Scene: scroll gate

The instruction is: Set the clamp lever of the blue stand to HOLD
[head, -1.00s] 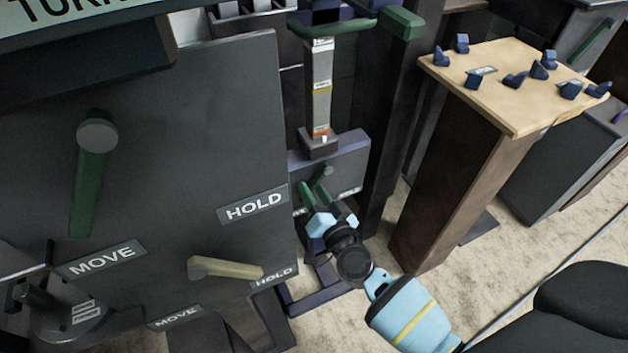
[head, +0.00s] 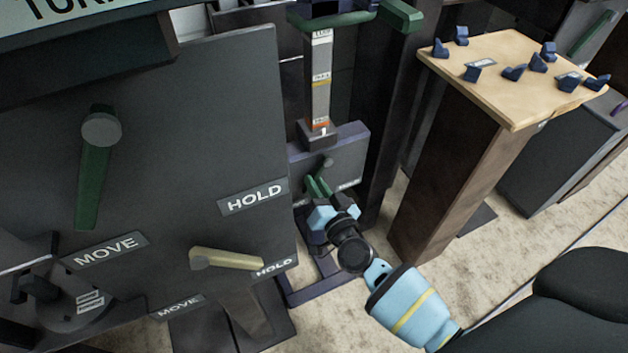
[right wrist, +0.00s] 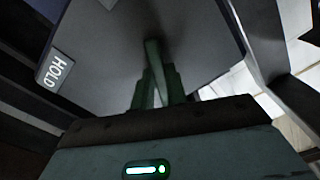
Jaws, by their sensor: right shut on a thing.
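The blue stand (head: 352,140) shows in the head view as an upright blue-edged plate, centre right. Its small green clamp lever (head: 324,172) hangs from a round pivot, pointing down and slightly left. A small label (head: 349,184) at the plate's lower right is too small to read there. My right gripper (head: 317,189) is shut on the lever's lower part. In the right wrist view the lever (right wrist: 152,58) runs down between my two green fingers (right wrist: 157,88). A HOLD label (right wrist: 60,72) lies to the left there. The left label is mostly hidden in the head view. My left gripper is out of view.
A large dark panel (head: 190,110) with a green lever (head: 95,180), a cream lever (head: 225,259) and HOLD and MOVE labels stands at left. A wooden-topped pedestal (head: 480,95) with several small blue pieces stands at right. A dark post stands behind my gripper.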

